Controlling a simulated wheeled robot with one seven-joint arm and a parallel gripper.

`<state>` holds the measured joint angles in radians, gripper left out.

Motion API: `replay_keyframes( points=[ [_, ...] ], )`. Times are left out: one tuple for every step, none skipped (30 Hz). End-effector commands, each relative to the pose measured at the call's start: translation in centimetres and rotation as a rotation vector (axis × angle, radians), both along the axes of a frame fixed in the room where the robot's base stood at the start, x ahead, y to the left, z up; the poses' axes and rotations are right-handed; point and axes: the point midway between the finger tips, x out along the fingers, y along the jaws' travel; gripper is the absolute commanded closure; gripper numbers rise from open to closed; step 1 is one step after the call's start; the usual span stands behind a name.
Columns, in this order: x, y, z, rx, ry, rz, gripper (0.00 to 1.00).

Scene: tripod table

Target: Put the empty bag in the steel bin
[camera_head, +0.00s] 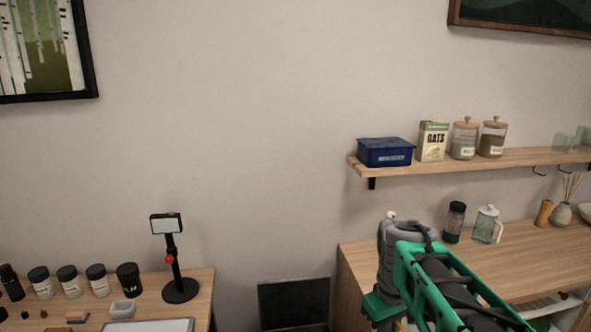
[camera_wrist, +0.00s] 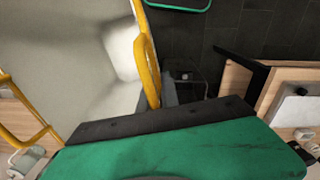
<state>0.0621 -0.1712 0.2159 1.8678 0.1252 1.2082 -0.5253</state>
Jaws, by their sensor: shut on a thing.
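In the wrist view, my gripper (camera_wrist: 86,85) has yellow fingers, one on either side of a pale grey, smooth thing. This looks like the empty bag (camera_wrist: 65,60), held close to the camera; its far end is out of frame. My fingers are shut on it, and it hangs over the floor side of the counter. A dark grey boxy thing (camera_wrist: 186,80) stands on the floor right of the fingers; I cannot tell whether it is the steel bin. In the head view, my green and grey arm hides the gripper and the bag.
In the head view, a wooden counter (camera_head: 355,262) stands right, below a shelf (camera_head: 545,157) with a blue box (camera_head: 386,152) and jars. A table (camera_head: 205,290) with several jars and a black stand (camera_head: 180,290) is left. A dark panel (camera_head: 294,304) stands between them. Dark tiled floor (camera_wrist: 225,30) shows.

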Motion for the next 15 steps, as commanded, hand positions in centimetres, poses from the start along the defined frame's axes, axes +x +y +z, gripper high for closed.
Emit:
replay_keyframes(
  points=[
    [0.0,1.4,-0.9,0.0,0.004,-0.07,1.0],
    [0.0,2.0,-1.3,0.0,0.002,-0.12,1.0],
    [0.0,2.7,-1.8,0.0,0.003,-0.179,1.0],
    [-0.1,3.2,-2.1,0.0,0.002,-0.218,1.0],
    [-0.1,3.5,-2.4,-0.001,0.001,-0.251,1.0],
    [-0.2,3.9,-2.7,0.0,0.0,-0.287,1.0],
    [-0.2,4.2,-2.9,0.0,0.0,-0.307,1.0],
    [-0.2,4.3,-3.0,0.0,-0.001,-0.324,1.0],
    [-0.3,4.4,-3.0,0.0,-0.001,-0.338,1.0],
    [-0.3,4.5,-3.1,0.0,-0.002,-0.345,1.0],
    [-0.3,4.5,-3.1,0.0,-0.002,-0.347,1.0],
    [-0.3,4.5,-3.1,0.001,0.0,-0.348,1.0],
    [-0.3,4.5,-3.1,0.0,-0.003,-0.348,1.0],
    [-0.3,4.4,-3.1,0.0,-0.003,-0.348,1.0],
    [-0.3,4.4,-3.1,0.001,-0.001,-0.348,1.0]
  ],
)
